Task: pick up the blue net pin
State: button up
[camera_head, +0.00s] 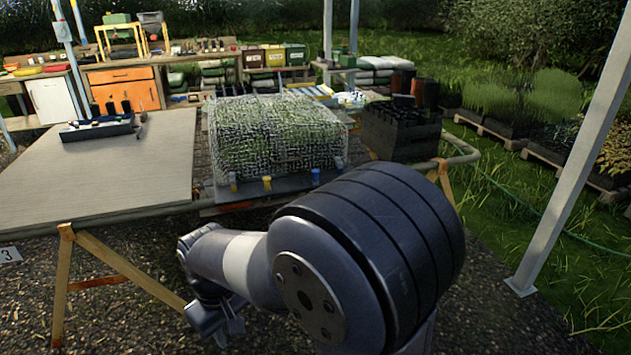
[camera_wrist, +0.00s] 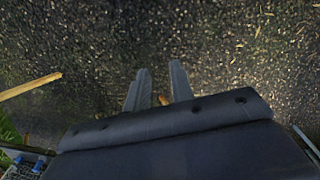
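A small blue pin (camera_head: 315,176) stands at the front edge of the netted tray, toward its right end. The net (camera_head: 275,135) forms a mesh hump over green plants. My gripper (camera_head: 218,325) hangs low in front of the table, apart from the pins. In the wrist view my gripper (camera_wrist: 159,75) has its two fingers apart with nothing held between them, over gravel.
A bare grey tabletop (camera_head: 110,180) lies left of the net, with a dark tool tray (camera_head: 98,127) at its back. A dark crate (camera_head: 400,132) stands right of the net. Wooden trestle legs (camera_head: 120,262) and a metal post (camera_head: 570,170) stand nearby. My arm covers part of the table's front.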

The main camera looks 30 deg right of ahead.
aim_at(314, 172)
jog(key=i+l, duration=0.25)
jog(key=l, duration=0.15)
jog(key=i+l+u, duration=0.1)
jog(key=i+l, duration=0.4)
jog(key=l, duration=0.25)
jog(key=i+l, duration=0.25)
jog(key=l, duration=0.15)
jog(key=i+l+u, duration=0.1)
jog(key=i+l, duration=0.15)
jog(key=l, duration=0.15)
jog(key=i+l, duration=0.2)
jog(key=l, duration=0.2)
jog(key=i+l+u, duration=0.1)
jog(key=i+l, duration=0.15)
jog(key=l, duration=0.15)
jog(key=i+l, duration=0.2)
jog(key=l, duration=0.25)
